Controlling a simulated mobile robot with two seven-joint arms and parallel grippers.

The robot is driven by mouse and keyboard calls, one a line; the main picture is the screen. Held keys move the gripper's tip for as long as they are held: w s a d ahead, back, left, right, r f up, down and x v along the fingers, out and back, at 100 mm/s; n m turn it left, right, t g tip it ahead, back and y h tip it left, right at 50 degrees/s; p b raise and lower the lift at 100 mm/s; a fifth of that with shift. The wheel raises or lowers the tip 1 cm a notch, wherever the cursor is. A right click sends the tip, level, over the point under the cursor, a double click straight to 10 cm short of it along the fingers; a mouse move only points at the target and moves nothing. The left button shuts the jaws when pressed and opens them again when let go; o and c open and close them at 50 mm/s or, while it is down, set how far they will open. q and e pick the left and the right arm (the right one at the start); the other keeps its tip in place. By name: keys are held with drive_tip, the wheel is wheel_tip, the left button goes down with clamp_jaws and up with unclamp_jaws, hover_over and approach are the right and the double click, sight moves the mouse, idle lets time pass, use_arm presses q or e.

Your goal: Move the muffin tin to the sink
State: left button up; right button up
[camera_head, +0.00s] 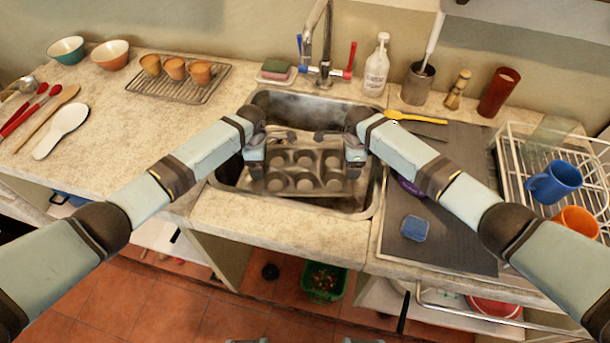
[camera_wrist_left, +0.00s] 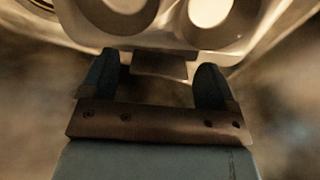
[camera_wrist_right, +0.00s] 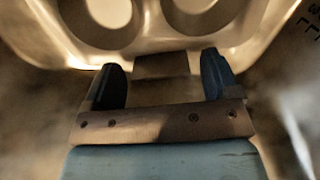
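The grey metal muffin tin (camera_head: 304,186) is inside the sink (camera_head: 365,205), with its cups facing up. Its rim and cups also show in the left wrist view (camera_wrist_left: 170,35) and the right wrist view (camera_wrist_right: 160,35). My left gripper (camera_head: 254,172) is at the tin's left end, and my right gripper (camera_head: 354,172) is at its right end. In both wrist views the two fingers stand wide apart at the rim, with nothing visibly clamped between them. The fingertips are close to the rim; whether they touch it is unclear. What lies under the tin is hidden.
The faucet (camera_head: 325,50) stands behind the sink. A soap bottle (camera_head: 376,68) is behind right. A dark mat (camera_head: 455,215) with a blue sponge (camera_head: 415,228) and a dish rack (camera_head: 510,165) lie to the right. The counter left of the sink (camera_head: 135,135) has free room.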

use_arm(q)
drive_tip(key=shift+r, duration=0.1)
idle(0.4)
use_arm(e)
drive_tip(key=shift+r, duration=0.25)
use_arm(q)
wheel_tip(320, 180, up, 12)
use_arm(e)
wheel_tip(320, 180, up, 12)
drive_tip(key=shift+f, duration=0.25)
idle(0.4)
